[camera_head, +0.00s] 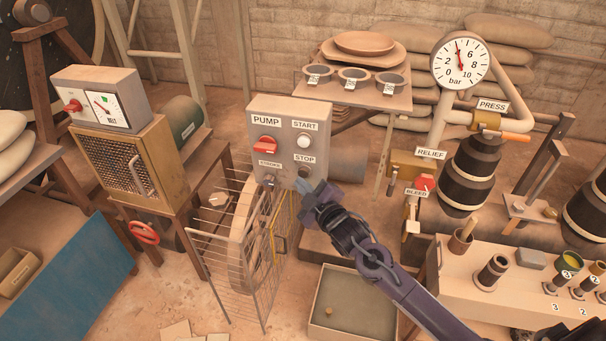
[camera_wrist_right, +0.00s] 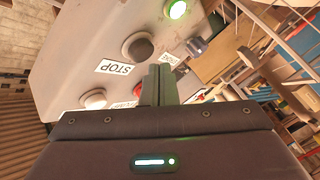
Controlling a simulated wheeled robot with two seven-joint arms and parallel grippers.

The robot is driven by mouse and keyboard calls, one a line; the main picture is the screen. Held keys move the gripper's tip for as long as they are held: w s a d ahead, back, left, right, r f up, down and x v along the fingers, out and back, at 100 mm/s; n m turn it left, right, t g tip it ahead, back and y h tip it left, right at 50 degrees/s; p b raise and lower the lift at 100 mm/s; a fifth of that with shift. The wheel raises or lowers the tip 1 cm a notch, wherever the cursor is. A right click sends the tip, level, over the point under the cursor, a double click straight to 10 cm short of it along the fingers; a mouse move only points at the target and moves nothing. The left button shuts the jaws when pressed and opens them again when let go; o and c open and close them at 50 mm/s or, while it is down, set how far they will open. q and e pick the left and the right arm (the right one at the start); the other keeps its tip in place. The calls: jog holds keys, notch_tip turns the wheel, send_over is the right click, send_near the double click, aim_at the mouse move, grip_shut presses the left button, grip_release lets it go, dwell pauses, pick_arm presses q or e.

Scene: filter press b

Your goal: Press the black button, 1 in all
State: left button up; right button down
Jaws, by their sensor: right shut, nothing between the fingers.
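The black button (camera_head: 304,172) sits under the STOP label on the grey control box (camera_head: 262,112). In the right wrist view, the black button (camera_wrist_right: 137,46) shows as a round dark cap in a ring, beside the upside-down STOP label. My right gripper (camera_head: 304,187) is just below and in front of the button in the head view. In the wrist view its shut, empty fingertips (camera_wrist_right: 160,70) point at the panel, a little to the right of and below the button. I cannot tell the exact gap to the panel. My left gripper is not in view.
The box also carries a red PUMP switch (camera_head: 265,145), a white START button (camera_head: 303,141) and a STROKE knob (camera_head: 269,179). A green light (camera_wrist_right: 176,9) glows on the panel. A wire cage (camera_head: 245,245) stands below, and a bin (camera_head: 350,305) is on the floor.

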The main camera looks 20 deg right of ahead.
jog(key=shift+w+d, duration=0.1)
dwell(0.3)
jog(key=shift+w+d, duration=0.2)
jog(key=shift+w, duration=0.05)
jog(key=shift+w+d, duration=0.3)
jog(key=shift+w, duration=0.15)
dwell(0.7)
jog(key=shift+s, duration=0.1)
jog(key=shift+s+a+p, duration=0.45)
jog(key=shift+s+a, duration=0.1)
jog(key=shift+s, duration=0.2)
jog(key=s+a+p, duration=0.1)
jog(key=s, duration=0.1)
jog(key=s+a+p, duration=0.1)
jog(key=s, duration=0.1)
jog(key=shift+a, duration=0.4)
